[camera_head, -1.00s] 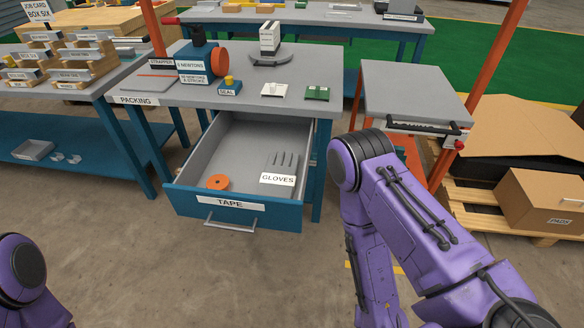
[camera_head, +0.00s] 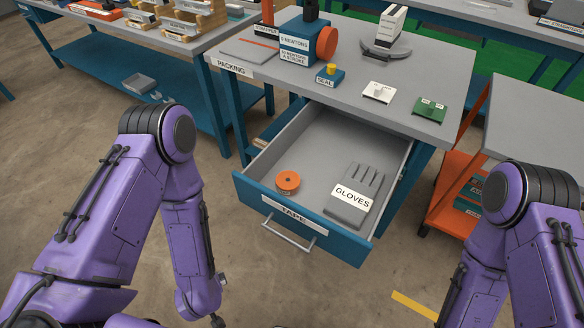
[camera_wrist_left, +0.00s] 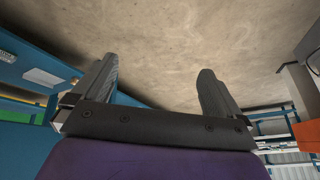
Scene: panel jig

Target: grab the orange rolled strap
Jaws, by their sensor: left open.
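A small orange roll with a hole in its middle (camera_head: 288,181) lies flat in the left front part of the open drawer (camera_head: 302,142), the only loose orange roll I see. Grey gloves with a GLOVES label (camera_head: 357,194) lie to its right, apart from it. My left arm comes in from the left, and its lower end hangs over the floor in front of the drawer, apart from the roll. In the left wrist view my left gripper (camera_wrist_left: 155,75) has its fingers wide apart, empty, with bare floor beyond. My right gripper is hidden below the picture edge.
The drawer front (camera_head: 290,215) with its handle (camera_head: 287,234) sticks out from the packing bench (camera_head: 330,60). On the bench stand a blue strapper box (camera_head: 308,45) with an orange wheel, a seal block (camera_head: 330,76) and white and green pieces. An orange cart (camera_head: 455,185) is at right.

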